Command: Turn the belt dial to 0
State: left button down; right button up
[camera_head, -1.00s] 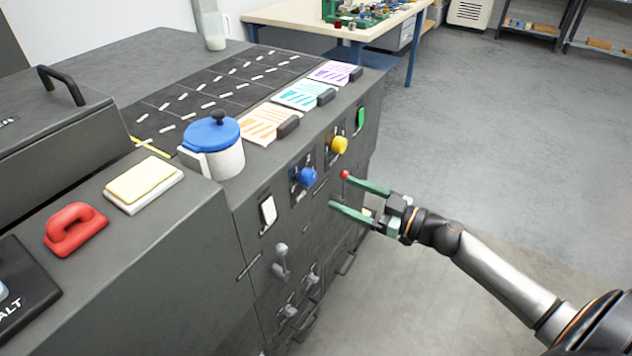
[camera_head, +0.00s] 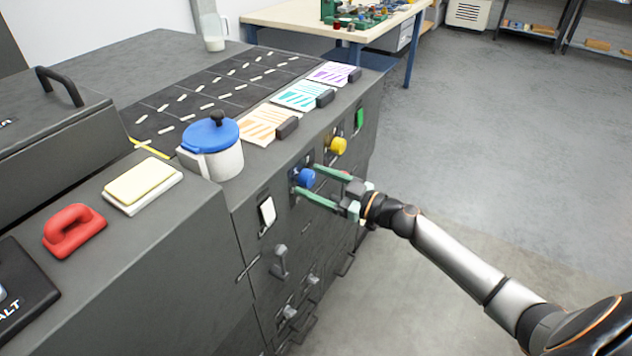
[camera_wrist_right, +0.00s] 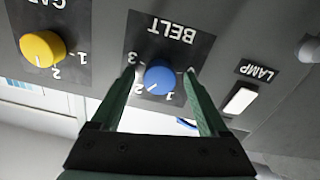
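The blue belt dial (camera_head: 306,177) is on the front panel of the dark machine, below the blue-lidded pot. In the right wrist view the dial (camera_wrist_right: 160,77) sits on a black plate marked BELT, which appears upside down. Numerals 1, 2 and 3 show around its lower side, and a white mark shows near its lower left edge; the exact setting is hard to read. My right gripper (camera_head: 309,180) is open, its green fingers on either side of the dial. Whether they touch it cannot be told. My left gripper is out of view.
A yellow dial (camera_wrist_right: 42,48) sits beside the belt dial, and a white lamp switch (camera_wrist_right: 239,100) is on the other side. A grey lever (camera_head: 280,260) is lower on the panel. The pot (camera_head: 225,160) stands on the machine's top edge. Floor to the right is clear.

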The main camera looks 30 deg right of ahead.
grip_shut()
dwell(0.4)
